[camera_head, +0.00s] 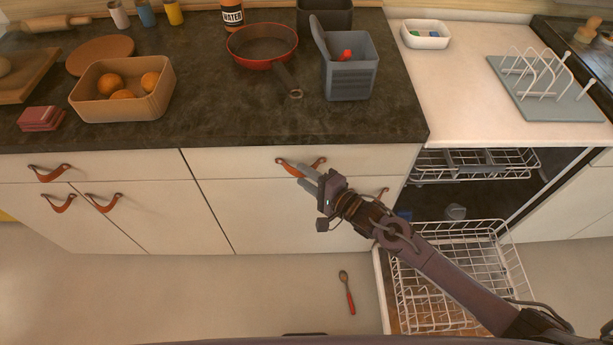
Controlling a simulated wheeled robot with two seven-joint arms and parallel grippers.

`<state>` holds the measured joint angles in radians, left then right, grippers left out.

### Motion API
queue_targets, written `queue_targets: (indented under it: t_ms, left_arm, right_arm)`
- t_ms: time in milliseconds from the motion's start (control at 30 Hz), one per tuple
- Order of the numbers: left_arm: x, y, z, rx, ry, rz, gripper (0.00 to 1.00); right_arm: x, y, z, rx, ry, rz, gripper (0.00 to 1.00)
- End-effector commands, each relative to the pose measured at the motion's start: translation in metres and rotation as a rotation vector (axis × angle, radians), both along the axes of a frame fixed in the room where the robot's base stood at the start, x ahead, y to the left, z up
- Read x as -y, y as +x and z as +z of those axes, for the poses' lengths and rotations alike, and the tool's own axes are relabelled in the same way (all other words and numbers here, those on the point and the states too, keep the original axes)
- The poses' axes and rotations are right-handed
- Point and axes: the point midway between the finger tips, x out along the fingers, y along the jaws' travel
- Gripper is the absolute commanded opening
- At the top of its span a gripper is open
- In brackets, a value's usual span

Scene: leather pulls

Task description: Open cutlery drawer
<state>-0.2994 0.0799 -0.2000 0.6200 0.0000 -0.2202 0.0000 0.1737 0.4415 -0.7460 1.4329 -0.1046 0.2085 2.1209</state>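A wide white drawer front (240,163) sits under the dark counter, flush with the cabinet and closed. Its leather pull (319,162) is an orange-brown strap near the drawer's middle. My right gripper (297,173) reaches in from the lower right with its grey fingers at the left part of this pull, overlapping it in the picture. Whether the fingers are closed around the strap cannot be told. A second closed drawer (110,163) with a similar pull (49,174) is at the left. No cutlery shows inside either drawer. My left gripper is not in view.
The dishwasher at the right is open, with its lower rack (480,262) pulled out beneath my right arm. A red-handled spoon (347,292) lies on the floor. A pan (262,44), grey bin (350,75) and orange basket (122,90) stand on the counter.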

Motion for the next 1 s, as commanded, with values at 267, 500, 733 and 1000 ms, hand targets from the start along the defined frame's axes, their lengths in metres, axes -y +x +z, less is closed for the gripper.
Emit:
queue_targets:
  t_ms: [267, 500, 733, 1000]
  left_arm:
    - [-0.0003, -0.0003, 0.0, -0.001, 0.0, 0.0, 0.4]
    - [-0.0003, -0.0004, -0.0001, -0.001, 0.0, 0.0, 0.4]
    - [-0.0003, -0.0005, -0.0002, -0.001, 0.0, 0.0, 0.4]
    - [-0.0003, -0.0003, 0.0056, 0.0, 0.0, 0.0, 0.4]
  right_arm:
    - [-0.0011, 0.0011, -0.0004, -0.001, -0.001, 0.0, 0.34]
    - [-0.001, 0.0009, -0.0004, -0.001, -0.001, 0.0, 0.04]
    - [-0.0008, 0.0009, -0.0007, -0.001, 0.0, 0.0, 0.0]
    - [-0.0011, -0.005, 0.0005, -0.005, 0.001, 0.0, 0.0]
